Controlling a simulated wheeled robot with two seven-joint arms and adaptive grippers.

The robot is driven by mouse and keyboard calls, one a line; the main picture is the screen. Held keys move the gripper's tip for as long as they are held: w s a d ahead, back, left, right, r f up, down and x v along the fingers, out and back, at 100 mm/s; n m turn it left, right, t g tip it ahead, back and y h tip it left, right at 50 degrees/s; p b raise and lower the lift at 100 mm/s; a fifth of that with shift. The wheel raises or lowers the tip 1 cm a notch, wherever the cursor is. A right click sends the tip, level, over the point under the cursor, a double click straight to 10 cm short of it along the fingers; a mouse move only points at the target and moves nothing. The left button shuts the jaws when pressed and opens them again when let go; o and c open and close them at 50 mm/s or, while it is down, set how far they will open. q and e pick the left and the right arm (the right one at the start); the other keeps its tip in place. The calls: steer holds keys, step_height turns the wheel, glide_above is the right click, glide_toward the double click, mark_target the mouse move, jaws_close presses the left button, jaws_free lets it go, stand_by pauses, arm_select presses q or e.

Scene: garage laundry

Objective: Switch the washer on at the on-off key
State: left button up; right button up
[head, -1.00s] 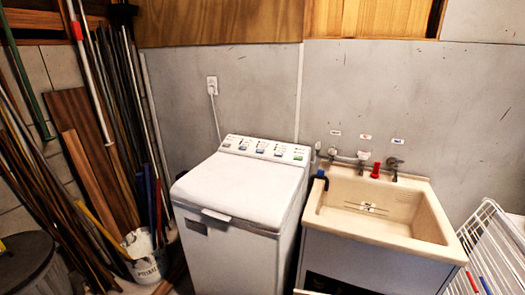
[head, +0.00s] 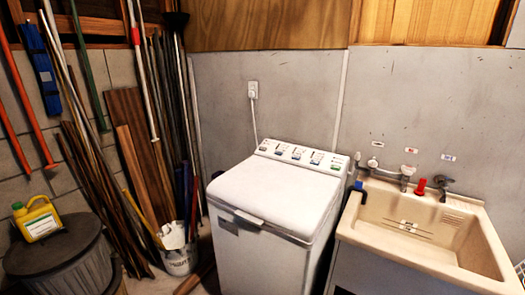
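The white washer (head: 270,198) stands against the grey wall in the middle of the head view, with its lid closed. Its control panel (head: 301,157) runs along the back edge of the top, with several coloured keys. A green key (head: 335,166) is at the panel's right end. The key labels are too small to read, so I cannot tell which is the on-off key. Neither of my grippers is in view.
A beige sink (head: 420,228) with taps stands close on the washer's right. Left are leaning poles and boards (head: 140,150), a white bucket (head: 180,258), and a dark bin (head: 62,258) bearing a yellow jug (head: 38,219). A plugged-in cord (head: 253,112) hangs behind the washer.

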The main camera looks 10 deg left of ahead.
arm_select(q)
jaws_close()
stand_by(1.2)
